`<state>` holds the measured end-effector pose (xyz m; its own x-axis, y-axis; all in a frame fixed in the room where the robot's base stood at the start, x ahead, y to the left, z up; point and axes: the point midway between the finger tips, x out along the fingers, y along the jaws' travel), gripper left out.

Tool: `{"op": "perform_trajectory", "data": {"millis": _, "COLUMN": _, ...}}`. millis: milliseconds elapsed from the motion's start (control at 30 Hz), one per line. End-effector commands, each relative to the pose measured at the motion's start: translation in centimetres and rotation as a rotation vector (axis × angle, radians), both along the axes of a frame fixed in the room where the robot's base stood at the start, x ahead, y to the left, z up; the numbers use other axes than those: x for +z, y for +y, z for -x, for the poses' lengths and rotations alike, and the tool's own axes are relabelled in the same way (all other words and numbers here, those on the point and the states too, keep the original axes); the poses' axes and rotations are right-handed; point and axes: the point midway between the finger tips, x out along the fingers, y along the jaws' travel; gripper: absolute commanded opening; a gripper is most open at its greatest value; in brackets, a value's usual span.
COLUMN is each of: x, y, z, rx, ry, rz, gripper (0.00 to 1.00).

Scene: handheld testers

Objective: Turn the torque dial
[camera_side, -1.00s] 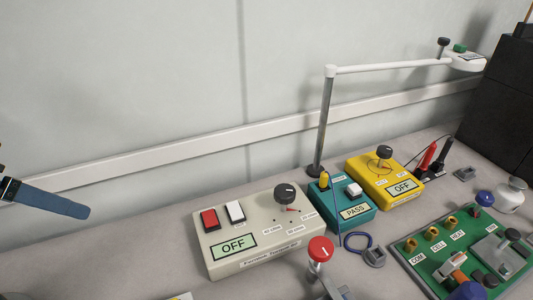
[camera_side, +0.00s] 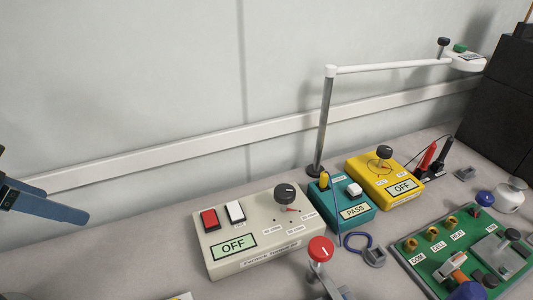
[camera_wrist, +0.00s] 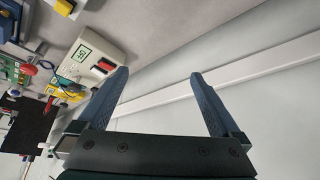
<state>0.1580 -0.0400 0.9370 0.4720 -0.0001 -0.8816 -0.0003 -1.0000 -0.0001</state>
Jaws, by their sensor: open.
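A grey box (camera_side: 225,265) with an OFF display carries a black dial (camera_side: 284,194) with a red pointer, a red switch and a white switch. A yellow box (camera_side: 372,187) with an OFF display carries another black dial (camera_side: 384,153). A red knob (camera_side: 320,249) with a white mark stands in front of the grey box. The box lettering is too small to tell which is the torque dial. My gripper (camera_side: 62,205) is at the far left, in the air, apart from every box. In the wrist view its two blue fingers (camera_wrist: 158,75) are spread, with nothing between them.
A teal box (camera_side: 345,218) with a PASS display stands between the grey and yellow boxes. A green board (camera_side: 418,277) lies at front right. A lamp-like post (camera_side: 324,125) with a long white arm rises behind the boxes. The wall and its rail (camera_side: 180,154) stand behind; the air left of the grey box is clear.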

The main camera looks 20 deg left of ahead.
Motion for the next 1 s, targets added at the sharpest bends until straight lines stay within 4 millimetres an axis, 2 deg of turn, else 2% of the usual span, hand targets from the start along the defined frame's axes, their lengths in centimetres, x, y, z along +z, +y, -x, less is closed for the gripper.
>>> {"op": "perform_trajectory", "data": {"millis": 100, "x": 0.0, "y": 0.0, "z": 0.0, "rx": 0.000, "ry": 0.000, "rz": 0.000, "gripper": 1.00}}
{"op": "perform_trajectory", "data": {"millis": 167, "x": 0.0, "y": 0.0, "z": 0.0, "rx": 0.002, "ry": 0.001, "rz": 0.001, "gripper": 0.81}}
{"op": "perform_trajectory", "data": {"millis": 200, "x": 0.1, "y": 0.0, "z": 0.0, "rx": 0.004, "ry": -0.001, "rz": 0.002, "gripper": 0.76}}
{"op": "perform_trajectory", "data": {"millis": 333, "x": 2.3, "y": 0.0, "z": -1.4, "rx": 0.008, "ry": -0.057, "rz": 0.003, "gripper": 0.76}}
{"op": "perform_trajectory", "data": {"millis": 467, "x": 5.5, "y": -0.7, "z": -4.5, "rx": -0.021, "ry": -0.097, "rz": 0.007, "gripper": 0.76}}
{"op": "perform_trajectory", "data": {"millis": 600, "x": 8.2, "y": -2.6, "z": -8.6, "rx": -0.086, "ry": -0.109, "rz": 0.012, "gripper": 0.76}}
{"op": "perform_trajectory", "data": {"millis": 700, "x": 9.2, "y": -4.4, "z": -11.3, "rx": -0.135, "ry": -0.108, "rz": 0.016, "gripper": 0.76}}
{"op": "perform_trajectory", "data": {"millis": 867, "x": 9.3, "y": -8.0, "z": -15.4, "rx": -0.217, "ry": -0.095, "rz": 0.020, "gripper": 0.76}}
{"op": "perform_trajectory", "data": {"millis": 1000, "x": 8.0, "y": -11.8, "z": -18.2, "rx": -0.294, "ry": -0.070, "rz": 0.020, "gripper": 0.76}}
